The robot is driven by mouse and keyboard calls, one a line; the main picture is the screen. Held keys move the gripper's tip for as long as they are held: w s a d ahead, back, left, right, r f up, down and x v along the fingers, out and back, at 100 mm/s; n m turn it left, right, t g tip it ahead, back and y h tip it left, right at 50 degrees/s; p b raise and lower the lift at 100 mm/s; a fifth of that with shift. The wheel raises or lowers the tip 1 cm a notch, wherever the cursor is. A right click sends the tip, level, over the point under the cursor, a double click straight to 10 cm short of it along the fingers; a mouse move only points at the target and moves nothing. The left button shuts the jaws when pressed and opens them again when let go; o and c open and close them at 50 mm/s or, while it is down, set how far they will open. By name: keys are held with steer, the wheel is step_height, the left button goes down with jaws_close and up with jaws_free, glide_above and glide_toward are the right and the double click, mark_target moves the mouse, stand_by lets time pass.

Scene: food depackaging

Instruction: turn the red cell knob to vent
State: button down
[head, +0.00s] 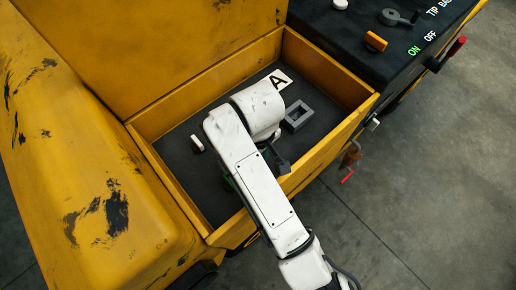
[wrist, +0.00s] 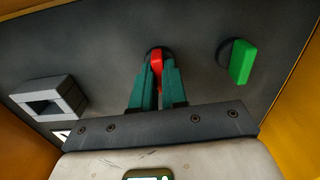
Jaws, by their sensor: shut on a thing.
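In the wrist view, the red cell knob (wrist: 156,59) sits on the dark floor of the yellow-walled box, with a dark round base behind it. My gripper (wrist: 158,76) has its two teal fingers closed on either side of the red knob, gripping it. The fingers partly cover the knob, and no vent marking is readable. In the head view my white arm reaches down into the box and hides the red knob and the fingers.
A green knob (wrist: 241,62) stands right of the red one. Yellow walls (head: 330,68) surround the box. A black panel (head: 345,30) with an orange switch (head: 375,42) adjoins it.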

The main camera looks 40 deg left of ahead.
steer(key=n+p, duration=0.2)
steer(key=n, duration=0.1)
steer(key=shift+r+n+p, duration=0.15)
steer(key=shift+n+p, duration=0.15)
steer(key=shift+p, duration=0.05)
steer(key=n+p, duration=0.2)
steer(key=n, duration=0.3)
steer(key=shift+n+p, duration=0.3)
steer(key=shift+p, duration=0.05)
steer(key=n+p, duration=0.1)
steer(key=n, duration=0.3)
steer(key=shift+p, duration=0.3)
steer(key=shift+n+p, duration=0.4)
steer(key=shift+n, duration=1.7)
steer(key=c, duration=1.2)
jaws_free()
steer(key=shift+o, duration=0.2)
